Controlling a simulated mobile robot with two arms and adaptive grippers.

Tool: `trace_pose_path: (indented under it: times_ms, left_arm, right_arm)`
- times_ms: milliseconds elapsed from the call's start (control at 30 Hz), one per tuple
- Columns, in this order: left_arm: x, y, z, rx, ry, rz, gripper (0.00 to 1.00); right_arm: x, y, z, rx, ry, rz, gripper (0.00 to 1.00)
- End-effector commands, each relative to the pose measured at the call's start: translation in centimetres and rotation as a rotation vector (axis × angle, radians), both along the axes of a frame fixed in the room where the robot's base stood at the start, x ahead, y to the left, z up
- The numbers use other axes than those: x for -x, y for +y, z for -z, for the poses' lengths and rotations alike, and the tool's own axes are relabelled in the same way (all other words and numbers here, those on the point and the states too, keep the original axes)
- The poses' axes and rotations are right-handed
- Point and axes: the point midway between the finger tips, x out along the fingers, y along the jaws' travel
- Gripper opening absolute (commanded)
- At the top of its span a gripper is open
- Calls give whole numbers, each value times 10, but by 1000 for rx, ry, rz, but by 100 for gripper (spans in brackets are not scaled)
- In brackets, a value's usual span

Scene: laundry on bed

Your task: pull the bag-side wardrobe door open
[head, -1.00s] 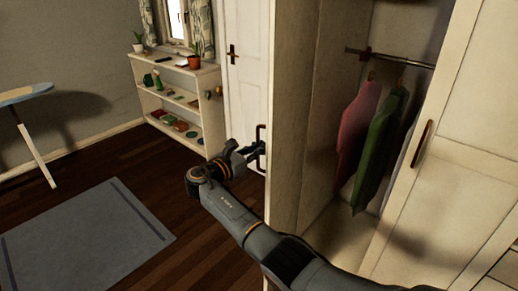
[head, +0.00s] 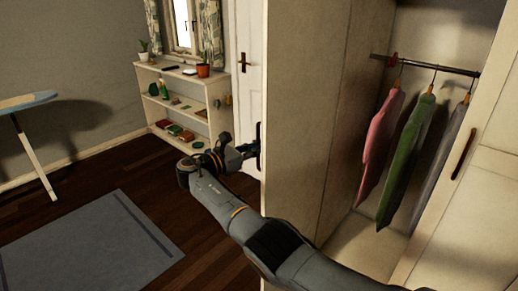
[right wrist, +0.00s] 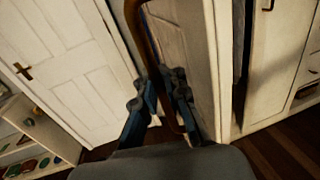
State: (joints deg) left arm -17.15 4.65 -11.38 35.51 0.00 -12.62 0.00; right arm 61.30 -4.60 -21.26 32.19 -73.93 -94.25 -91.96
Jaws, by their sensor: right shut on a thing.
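The open wardrobe door (head: 300,110) stands swung out at the left side of the wardrobe, its inner face towards me in the head view. Its dark handle (head: 259,146) is on the far face, near the free edge. My right gripper (head: 250,151) is shut on this handle. In the right wrist view the brown bar handle (right wrist: 136,30) runs down between the fingers (right wrist: 161,103) beside the door's panelled face (right wrist: 174,40). No bag is in view. My left gripper is not in view.
Clothes hang on the wardrobe rail (head: 430,65). The other wardrobe door (head: 470,200) is at right. A low shelf (head: 185,88), a white room door (head: 250,60) and an ironing board (head: 25,102) stand beyond. A grey rug (head: 90,250) lies on open floor.

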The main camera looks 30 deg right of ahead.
Motion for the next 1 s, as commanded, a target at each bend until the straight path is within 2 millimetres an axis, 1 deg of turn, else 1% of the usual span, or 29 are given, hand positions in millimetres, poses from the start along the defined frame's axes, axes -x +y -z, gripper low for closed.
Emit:
trace_pose_path:
  times_ms: [33, 300, 333, 367, 400, 433, 467, 700, 800, 867, 967, 1000]
  left_arm:
    - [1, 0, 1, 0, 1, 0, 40]
    - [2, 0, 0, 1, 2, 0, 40]
    - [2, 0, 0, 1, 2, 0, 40]
    - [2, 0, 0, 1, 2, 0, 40]
    - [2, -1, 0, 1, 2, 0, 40]
    - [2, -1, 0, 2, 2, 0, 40]
    - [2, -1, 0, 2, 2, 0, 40]
    - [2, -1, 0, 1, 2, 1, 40]
    - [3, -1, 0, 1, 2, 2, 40]
    - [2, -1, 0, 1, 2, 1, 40]
    - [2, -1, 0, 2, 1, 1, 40]
    - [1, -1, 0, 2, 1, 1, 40]
  right_arm:
    - [0, 4, 6, -9, 10, -4, 0]
    - [0, 4, 6, -10, 9, -5, 0]
    - [0, 4, 6, -11, 8, -5, 10]
    - [0, 4, 6, -11, 8, -5, 17]
    - [0, 4, 5, -10, 8, -5, 25]
    - [0, 4, 5, -10, 7, -4, 31]
    - [0, 3, 5, -9, 7, -4, 33]
    - [0, 2, 2, -6, 2, -2, 33]
    - [0, 4, 1, -5, 1, -2, 33]
    - [1, 9, 1, -5, 1, -3, 33]
    - [3, 24, 1, -6, 1, -5, 33]
    - [5, 32, 1, -5, 1, -6, 33]
